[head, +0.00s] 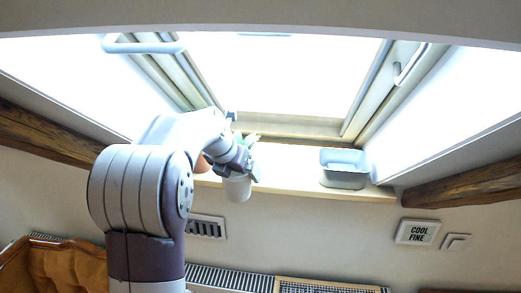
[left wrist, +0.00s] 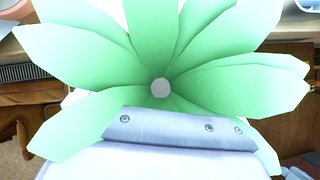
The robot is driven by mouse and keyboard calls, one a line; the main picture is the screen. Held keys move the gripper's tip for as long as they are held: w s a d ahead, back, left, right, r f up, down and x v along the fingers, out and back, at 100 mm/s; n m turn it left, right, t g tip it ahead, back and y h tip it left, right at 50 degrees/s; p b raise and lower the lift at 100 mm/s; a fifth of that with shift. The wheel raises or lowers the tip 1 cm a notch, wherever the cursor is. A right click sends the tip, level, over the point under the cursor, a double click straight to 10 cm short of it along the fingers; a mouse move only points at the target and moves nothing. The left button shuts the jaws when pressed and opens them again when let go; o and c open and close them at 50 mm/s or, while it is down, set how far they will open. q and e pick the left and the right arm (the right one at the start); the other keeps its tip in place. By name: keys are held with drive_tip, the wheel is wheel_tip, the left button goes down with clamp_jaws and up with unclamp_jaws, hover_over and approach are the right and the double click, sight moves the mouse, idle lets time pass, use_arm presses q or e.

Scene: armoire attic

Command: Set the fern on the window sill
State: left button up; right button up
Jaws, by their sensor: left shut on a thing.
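The leaves (left wrist: 215,80) fill most of the left wrist view, around a pale round centre. The window sill (head: 290,182) is a pale wooden ledge under the bright roof window. My arm and gripper hide its left part. I cannot tell the gap between pot and sill. My right gripper is in neither view.
A grey-blue tub (head: 343,178) stands on the sill's right part. An orange-brown rounded thing (head: 203,164) shows partly behind my left arm. The sill between the gripper and the tub looks clear. Below are a wall vent (head: 207,228), a radiator (head: 232,279) and a brown chair (head: 55,268).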

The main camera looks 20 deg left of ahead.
use_arm(q)
drive_tip(key=w+p, duration=0.2)
drive_tip(key=w, duration=0.2)
drive_tip(key=w+f+p, duration=0.1)
drive_tip(key=w+p, duration=0.2)
drive_tip(key=w, duration=0.1)
drive_tip(key=w+p, duration=0.2)
drive_tip(key=w, duration=0.3)
drive_tip(key=shift+f+p, duration=0.15)
drive_tip(key=shift+p, duration=0.25)
drive_tip(key=shift+w+f, duration=0.2)
drive_tip(key=shift+s+d+f, duration=0.1)
drive_tip(key=shift+s, duration=0.05)
